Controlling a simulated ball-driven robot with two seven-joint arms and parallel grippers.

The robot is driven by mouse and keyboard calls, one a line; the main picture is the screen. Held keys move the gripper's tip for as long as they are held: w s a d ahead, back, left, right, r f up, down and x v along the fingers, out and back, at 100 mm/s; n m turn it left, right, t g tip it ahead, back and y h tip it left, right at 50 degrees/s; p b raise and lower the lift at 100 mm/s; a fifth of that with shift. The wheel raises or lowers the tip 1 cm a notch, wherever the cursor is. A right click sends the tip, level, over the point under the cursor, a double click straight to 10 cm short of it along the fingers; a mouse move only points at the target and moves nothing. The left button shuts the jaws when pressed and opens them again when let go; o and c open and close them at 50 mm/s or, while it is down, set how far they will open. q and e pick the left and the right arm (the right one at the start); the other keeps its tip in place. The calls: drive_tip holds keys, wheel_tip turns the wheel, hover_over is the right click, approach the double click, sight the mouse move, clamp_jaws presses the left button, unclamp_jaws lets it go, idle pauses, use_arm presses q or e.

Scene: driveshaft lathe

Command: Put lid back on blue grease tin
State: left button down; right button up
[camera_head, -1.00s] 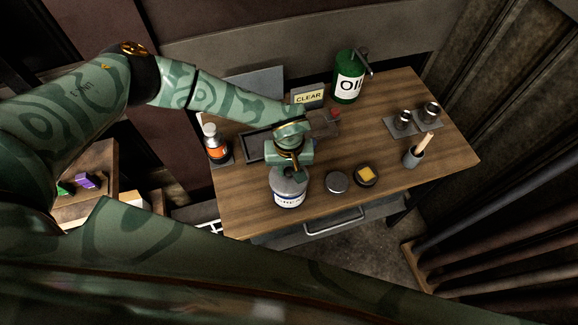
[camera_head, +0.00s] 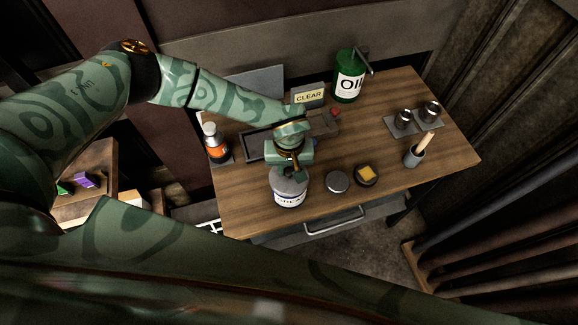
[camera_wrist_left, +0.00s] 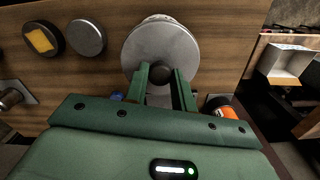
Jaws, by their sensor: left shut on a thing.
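The grease tin (camera_head: 289,200), white with a blue band and lettering, stands at the table's front left. The round grey metal lid (camera_head: 297,183) is at the tin's top; it looks level, but I cannot tell whether it is fully seated. My left gripper (camera_head: 288,171) comes down from above and is shut on the lid's dark knob. In the left wrist view the gripper's fingers (camera_wrist_left: 163,74) are at the knob, with the lid (camera_wrist_left: 165,45) filling the space beyond them and a little of the tin's pale side behind. My right gripper is not in view.
A small grey round tin (camera_head: 338,182) and an open one with yellow content (camera_head: 366,175) stand right of the grease tin. An orange-labelled bottle (camera_head: 215,145) is at left. A green oil can (camera_head: 348,77), CLEAR sign (camera_head: 309,97) and brush cup (camera_head: 415,154) stand farther off.

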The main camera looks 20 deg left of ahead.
use_arm(q)
drive_tip(key=c, duration=0.6)
unclamp_jaws()
drive_tip(key=shift+r+p, duration=2.85)
drive_tip(key=shift+r, duration=0.7)
clamp_jaws()
drive_tip(key=shift+f, duration=0.25)
drive_tip(key=shift+f+b, duration=2.9)
drive_tip(key=shift+f, duration=0.2)
